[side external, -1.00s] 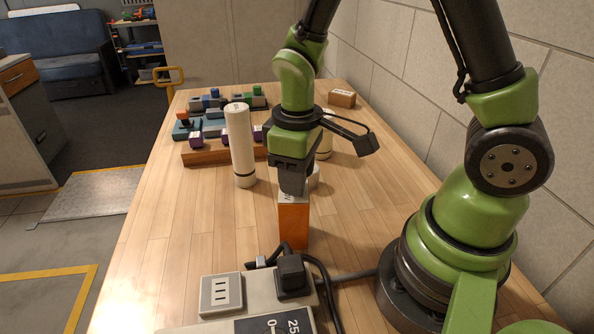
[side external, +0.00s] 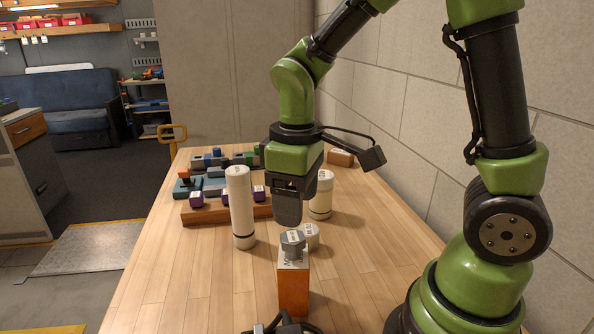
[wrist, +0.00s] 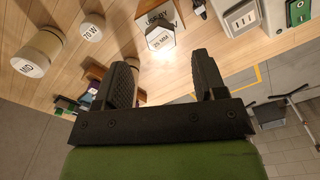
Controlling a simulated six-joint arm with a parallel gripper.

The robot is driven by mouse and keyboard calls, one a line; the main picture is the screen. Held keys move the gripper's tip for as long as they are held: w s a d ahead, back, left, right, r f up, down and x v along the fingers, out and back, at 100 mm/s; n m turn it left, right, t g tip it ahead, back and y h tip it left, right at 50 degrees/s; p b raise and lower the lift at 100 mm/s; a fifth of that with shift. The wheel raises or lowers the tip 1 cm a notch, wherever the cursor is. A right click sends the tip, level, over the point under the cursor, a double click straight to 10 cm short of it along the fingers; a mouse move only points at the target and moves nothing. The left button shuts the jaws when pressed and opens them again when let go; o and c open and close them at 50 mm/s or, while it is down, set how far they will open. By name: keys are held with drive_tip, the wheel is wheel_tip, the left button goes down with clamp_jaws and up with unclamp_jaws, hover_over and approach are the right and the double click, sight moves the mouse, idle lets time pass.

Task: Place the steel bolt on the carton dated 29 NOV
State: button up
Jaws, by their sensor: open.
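The steel bolt (side external: 292,243) stands upright, head up, on top of an orange carton (side external: 293,288) in the side view. In the wrist view the bolt's hexagonal head (wrist: 160,38) reads 25 MM, above a white carton top (wrist: 157,18) whose print begins USE BY. The bolt hides the rest of the print, so I cannot read the date. My gripper (side external: 288,215) is open and empty, above and behind the bolt and clear of it. Its two fingers (wrist: 163,85) show apart in the wrist view with nothing between them.
A tall white cylinder (side external: 240,207) stands left of my gripper, and a shorter cream one (side external: 321,195) behind it. A small grey piece (side external: 311,236) is beside the carton. Coloured blocks on a wooden base (side external: 195,215) and a brown box (side external: 340,157) lie farther back. Front-right wood is clear.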

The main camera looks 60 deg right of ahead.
sight(297, 237)
drive_tip(key=s+r+m+t+y, duration=0.2)
drive_tip(key=s+r+m+t, duration=0.5)
drive_tip(key=s+r, duration=0.3)
drive_tip(key=shift+a+r, duration=0.4)
drive_tip(key=shift+r, duration=0.15)
